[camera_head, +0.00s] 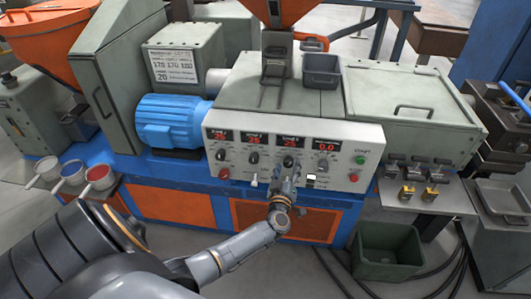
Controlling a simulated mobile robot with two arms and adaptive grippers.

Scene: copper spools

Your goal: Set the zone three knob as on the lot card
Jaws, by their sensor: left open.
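The zone three display (290,138) appears to read about 25. The zone three knob (288,161) is below it; its pointer is too small to read. My left gripper (287,170) is in front of this knob, reaching up from below, with open fingers. I cannot tell whether they touch the knob. The white lot card (174,68) is on the grey-green box at upper left; its numbers are blurred, with 20 on the lowest line. My right gripper is not in view.
A blue motor (172,122) is left of the panel. A red button (223,173), a white lever (254,181) and a green button (360,160) are nearby on the panel. A green bin (388,250) stands on the floor, and small scoops (98,174) are at left.

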